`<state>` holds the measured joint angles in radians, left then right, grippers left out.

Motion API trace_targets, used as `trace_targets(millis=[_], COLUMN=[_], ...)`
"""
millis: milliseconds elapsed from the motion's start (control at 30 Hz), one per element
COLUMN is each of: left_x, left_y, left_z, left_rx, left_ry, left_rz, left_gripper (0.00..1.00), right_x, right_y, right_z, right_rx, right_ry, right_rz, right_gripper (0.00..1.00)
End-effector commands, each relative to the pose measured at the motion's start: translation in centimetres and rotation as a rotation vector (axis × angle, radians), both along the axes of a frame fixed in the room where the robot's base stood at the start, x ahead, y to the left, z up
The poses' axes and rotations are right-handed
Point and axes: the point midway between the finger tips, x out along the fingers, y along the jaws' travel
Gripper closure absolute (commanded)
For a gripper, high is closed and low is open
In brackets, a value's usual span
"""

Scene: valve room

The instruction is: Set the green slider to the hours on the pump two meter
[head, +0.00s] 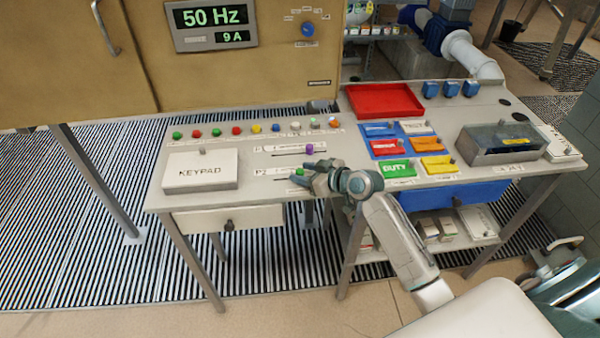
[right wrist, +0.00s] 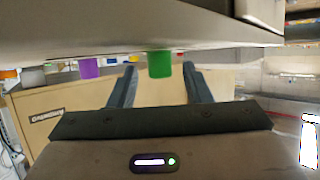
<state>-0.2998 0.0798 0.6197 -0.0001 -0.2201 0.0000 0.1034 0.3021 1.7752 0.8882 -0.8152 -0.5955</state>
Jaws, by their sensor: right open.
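The green slider knob (head: 299,171) sits on the lower slot of the desk panel, partly hidden by my gripper. It also shows in the right wrist view (right wrist: 160,62). The purple slider knob (head: 309,149) is on the slot behind it. My right gripper (head: 308,176) is at the green knob and open. In the right wrist view its fingers appear on either side of the green knob, with gaps; I cannot tell how deep the knob is between them. A display (head: 212,24) reads 50 Hz and 9 A. No hours meter is readable. My left gripper is not in view.
A keypad box (head: 200,170) is left of the sliders, with a row of coloured buttons (head: 236,131) behind. To the right are coloured cards, including a green DUTY one (head: 397,170), a red tray (head: 384,100) and a dark clear-lidded box (head: 502,143).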

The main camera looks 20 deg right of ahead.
Motion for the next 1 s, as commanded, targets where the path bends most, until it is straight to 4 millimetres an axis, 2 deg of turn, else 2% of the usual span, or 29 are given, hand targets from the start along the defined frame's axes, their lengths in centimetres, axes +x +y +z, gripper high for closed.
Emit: trace_targets(millis=[200,400,633,1000], left_x=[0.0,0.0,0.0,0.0], left_y=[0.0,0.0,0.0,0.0], left_z=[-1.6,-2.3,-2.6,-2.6], left_rx=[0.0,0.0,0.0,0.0], left_ry=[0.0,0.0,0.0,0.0], left_rz=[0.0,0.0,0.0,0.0], left_gripper=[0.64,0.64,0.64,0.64], right_x=[-3.6,-5.9,-7.1,-7.2], right_y=[-2.0,-3.3,-3.9,-3.9], right_z=[1.3,2.5,3.3,3.4], right_rx=[-0.008,-0.006,-0.002,0.0], right_ry=[-0.001,0.0,0.0,0.0], right_rz=[0.002,0.001,0.001,0.001], right_gripper=[0.55,0.55,0.55,0.55])
